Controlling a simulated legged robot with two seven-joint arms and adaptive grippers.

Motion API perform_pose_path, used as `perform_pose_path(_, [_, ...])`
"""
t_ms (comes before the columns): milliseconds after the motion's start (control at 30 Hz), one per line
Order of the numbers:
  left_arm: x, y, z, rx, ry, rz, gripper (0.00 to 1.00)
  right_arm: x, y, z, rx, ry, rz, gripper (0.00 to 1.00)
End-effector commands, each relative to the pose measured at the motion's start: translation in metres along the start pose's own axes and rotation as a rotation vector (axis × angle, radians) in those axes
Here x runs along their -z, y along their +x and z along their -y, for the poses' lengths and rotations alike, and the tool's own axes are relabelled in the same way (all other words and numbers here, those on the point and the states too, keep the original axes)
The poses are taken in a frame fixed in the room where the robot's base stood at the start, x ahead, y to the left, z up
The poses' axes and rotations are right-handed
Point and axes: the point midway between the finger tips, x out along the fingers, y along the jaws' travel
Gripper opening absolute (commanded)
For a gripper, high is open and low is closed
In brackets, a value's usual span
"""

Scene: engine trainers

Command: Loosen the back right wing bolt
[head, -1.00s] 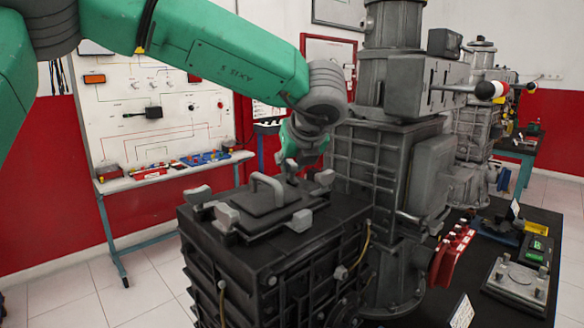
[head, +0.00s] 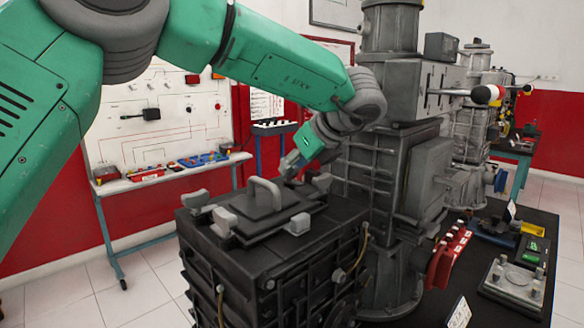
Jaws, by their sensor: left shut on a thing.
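A dark lid (head: 258,208) with a grey arched handle (head: 264,190) lies on top of the black engine box (head: 275,262). My left gripper (head: 290,166) reaches down to the lid's back right side, behind the handle. It is shut on the back right wing bolt, which is mostly hidden by the fingers. My right gripper is not in view.
A tall grey engine housing (head: 395,170) stands close to the right of my left gripper. A red part (head: 449,256) and a grey plate (head: 515,284) lie on the dark bench at right. A white panel board (head: 150,115) stands behind at left.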

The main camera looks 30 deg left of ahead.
Motion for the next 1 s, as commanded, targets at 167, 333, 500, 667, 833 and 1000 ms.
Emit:
perform_pose_path(167, [-0.003, -0.002, 0.002, 0.006, -0.008, 0.003, 0.0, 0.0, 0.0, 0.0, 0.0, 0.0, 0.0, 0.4])
perform_pose_path(333, [-0.003, -0.002, 0.002, 0.007, -0.008, 0.003, 0.22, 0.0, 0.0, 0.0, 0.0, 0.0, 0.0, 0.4])
perform_pose_path(500, [-0.002, -0.001, 0.001, 0.004, -0.005, 0.002, 0.34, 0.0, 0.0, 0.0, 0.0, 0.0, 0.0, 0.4])
perform_pose_path(667, [-0.001, -0.001, 0.0, 0.003, -0.004, 0.001, 0.34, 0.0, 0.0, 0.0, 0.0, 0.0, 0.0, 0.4])
perform_pose_path(833, [-0.001, -0.013, 0.001, 0.004, -0.004, 0.001, 0.34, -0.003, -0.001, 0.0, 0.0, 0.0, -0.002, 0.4])
perform_pose_path(1000, [-0.001, -0.046, 0.002, 0.005, -0.005, 0.002, 0.34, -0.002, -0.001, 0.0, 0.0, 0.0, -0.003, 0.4])
